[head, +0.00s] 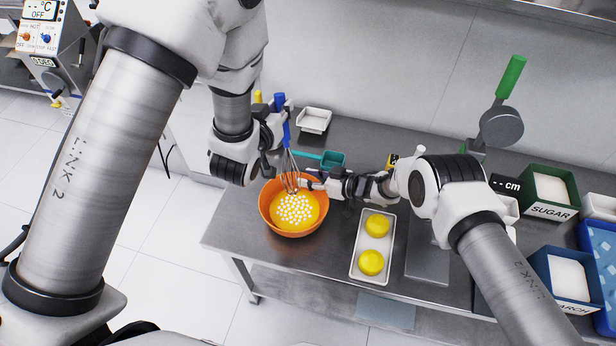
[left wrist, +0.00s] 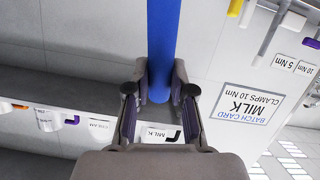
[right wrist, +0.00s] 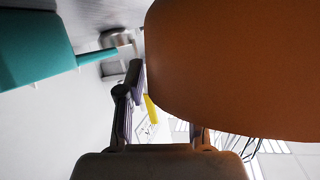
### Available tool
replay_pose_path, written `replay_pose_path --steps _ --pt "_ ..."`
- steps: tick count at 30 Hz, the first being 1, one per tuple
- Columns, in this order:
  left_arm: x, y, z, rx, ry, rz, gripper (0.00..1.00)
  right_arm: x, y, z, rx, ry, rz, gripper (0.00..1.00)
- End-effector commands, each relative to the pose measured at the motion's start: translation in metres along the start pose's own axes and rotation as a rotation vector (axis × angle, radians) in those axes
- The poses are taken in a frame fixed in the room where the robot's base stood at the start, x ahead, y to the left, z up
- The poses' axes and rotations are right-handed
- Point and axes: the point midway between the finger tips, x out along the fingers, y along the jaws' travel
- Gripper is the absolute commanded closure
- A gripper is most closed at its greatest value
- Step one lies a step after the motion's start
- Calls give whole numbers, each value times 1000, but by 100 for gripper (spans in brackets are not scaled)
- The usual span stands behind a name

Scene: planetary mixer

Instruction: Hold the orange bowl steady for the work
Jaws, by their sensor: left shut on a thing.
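The orange bowl (head: 290,230) stands on the steel table, holding yellow liquid with white pieces on top. My left gripper (head: 277,128) is shut on the blue handle of a whisk (head: 285,135); the handle also shows between its fingers in the left wrist view (left wrist: 163,45). The whisk's wires reach down into the bowl near its back rim. My right gripper (head: 308,184) is at the bowl's back right rim. In the right wrist view the bowl (right wrist: 235,70) fills the right side and hides one finger; the other finger shows beside it. Whether they press on the wall is hidden.
A tray (head: 357,262) with two yellow balls lies right of the bowl. A teal scoop (head: 333,159) and a white dish (head: 314,120) lie behind it. Sugar (head: 550,188) and starch (head: 566,278) bins stand at the right. The table's front left is clear.

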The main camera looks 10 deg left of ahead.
Motion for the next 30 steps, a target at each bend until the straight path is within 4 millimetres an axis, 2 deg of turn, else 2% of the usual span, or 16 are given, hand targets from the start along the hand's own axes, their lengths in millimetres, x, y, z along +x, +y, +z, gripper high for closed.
replay_pose_path --steps 3,9,10,12,13,30 --pt "0 0 0 0 0 0 100 7 0 0 0 1 2 64" --pt "0 0 0 0 0 0 100 7 0 -1 0 0 2 64" --pt "0 0 0 0 0 0 100 7 0 -1 0 0 2 68" --pt "0 0 0 0 0 0 100 7 0 -1 0 0 2 93" --pt "0 0 0 0 0 0 100 7 0 0 0 0 2 100" --pt "0 0 0 0 0 0 100 7 0 -1 0 0 1 100"
